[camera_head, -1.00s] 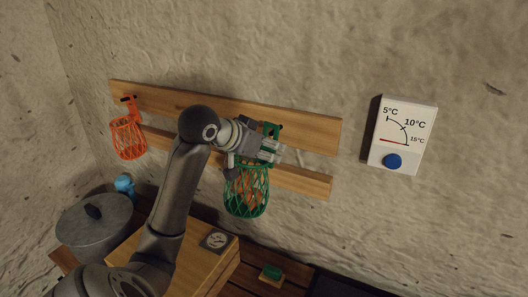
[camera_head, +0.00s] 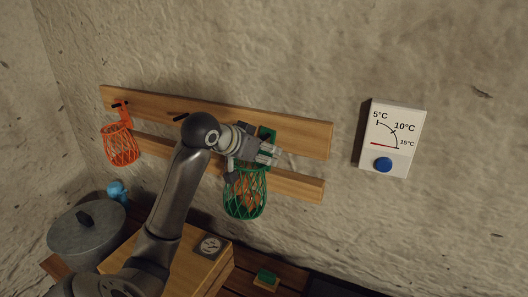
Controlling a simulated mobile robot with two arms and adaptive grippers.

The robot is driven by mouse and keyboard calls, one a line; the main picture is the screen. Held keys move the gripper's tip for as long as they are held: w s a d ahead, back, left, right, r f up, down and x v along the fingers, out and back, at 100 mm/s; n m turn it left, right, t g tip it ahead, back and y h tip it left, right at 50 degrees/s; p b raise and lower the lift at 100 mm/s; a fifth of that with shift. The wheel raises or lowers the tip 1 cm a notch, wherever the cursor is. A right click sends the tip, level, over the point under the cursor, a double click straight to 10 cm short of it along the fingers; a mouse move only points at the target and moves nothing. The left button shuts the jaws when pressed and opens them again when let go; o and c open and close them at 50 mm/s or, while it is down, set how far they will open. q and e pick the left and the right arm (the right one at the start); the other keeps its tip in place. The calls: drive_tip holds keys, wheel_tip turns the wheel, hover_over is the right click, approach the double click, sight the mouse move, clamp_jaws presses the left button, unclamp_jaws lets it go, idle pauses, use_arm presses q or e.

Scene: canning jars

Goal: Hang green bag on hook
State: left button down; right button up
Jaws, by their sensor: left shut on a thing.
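The green net bag (camera_head: 246,198) with orange-brown contents hangs below my left gripper (camera_head: 268,154), in front of the wooden wall rack. My left gripper is shut on the bag's green top strap, part of which shows behind the fingers. The upper board (camera_head: 300,133) carries dark hooks; one hook (camera_head: 180,117) shows bare left of my wrist. Any hook at the green strap is hidden by my gripper, so I cannot tell whether the strap is on one. My right gripper is not in view.
An orange net bag (camera_head: 121,146) hangs at the rack's left end. A white thermometer panel (camera_head: 390,140) with a blue knob is on the wall at right. Below are a lidded grey pot (camera_head: 85,236), a blue object (camera_head: 117,189), a wooden box (camera_head: 192,262) and a small green-topped block (camera_head: 265,278).

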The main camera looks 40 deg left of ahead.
use_arm(q)
drive_tip(key=c, duration=0.8)
unclamp_jaws()
drive_tip(key=v, duration=1.2)
drive_tip(key=shift+s, duration=0.1)
